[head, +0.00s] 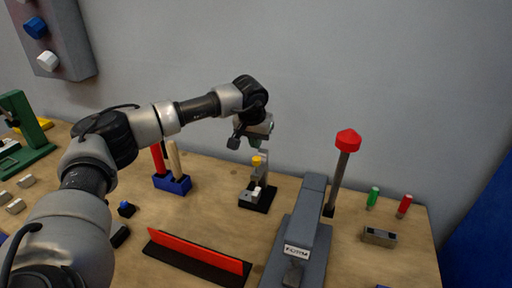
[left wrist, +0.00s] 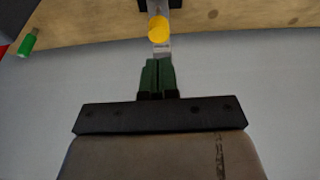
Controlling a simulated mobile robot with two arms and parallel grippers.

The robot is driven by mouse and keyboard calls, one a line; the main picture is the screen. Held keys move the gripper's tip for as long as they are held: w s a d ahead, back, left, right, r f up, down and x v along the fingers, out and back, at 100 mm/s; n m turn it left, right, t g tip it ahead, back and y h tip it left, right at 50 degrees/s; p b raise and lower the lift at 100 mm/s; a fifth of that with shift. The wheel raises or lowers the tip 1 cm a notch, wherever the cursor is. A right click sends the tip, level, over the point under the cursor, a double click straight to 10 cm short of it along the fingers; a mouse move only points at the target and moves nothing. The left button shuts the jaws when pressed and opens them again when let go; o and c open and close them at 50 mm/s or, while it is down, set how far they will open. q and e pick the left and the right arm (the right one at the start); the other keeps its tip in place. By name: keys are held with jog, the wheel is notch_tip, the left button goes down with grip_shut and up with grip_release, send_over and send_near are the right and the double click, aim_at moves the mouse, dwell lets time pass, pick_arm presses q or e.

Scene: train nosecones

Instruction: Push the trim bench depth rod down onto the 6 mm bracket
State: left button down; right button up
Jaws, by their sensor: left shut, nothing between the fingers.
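The small trim bench fixture (head: 262,204) stands on the table in the head view, with a black base, a grey upright and a pale block low at its front. A yellow cap (head: 257,160), which looks like the top of the depth rod, sits high on it. The cap also shows as a yellow disc in the left wrist view (left wrist: 159,30). My left gripper (head: 262,143) is shut and empty just above the cap; its green fingers (left wrist: 158,76) are together. I cannot tell whether they touch the cap. The 6 mm bracket cannot be made out clearly.
A grey press marked FORM (head: 305,225) with a red-topped lever (head: 347,140) stands to the right. A blue holder (head: 173,184) with two handles stands left. A red strip (head: 200,256) lies in front. Green (head: 373,197) and red (head: 404,206) pegs stand at right.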

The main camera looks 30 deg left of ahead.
aim_at(257, 158)
pick_arm(q)
notch_tip(257, 158, down, 2)
jog(key=shift+f+p, duration=0.2)
jog(key=shift+p, duration=0.2)
jog(key=shift+s+f, duration=0.15)
jog(key=shift+f, duration=0.5)
pick_arm(e)
jog(key=shift+w+r, duration=0.7)
jog(key=shift+r, duration=0.05)
jog(key=shift+s, duration=0.1)
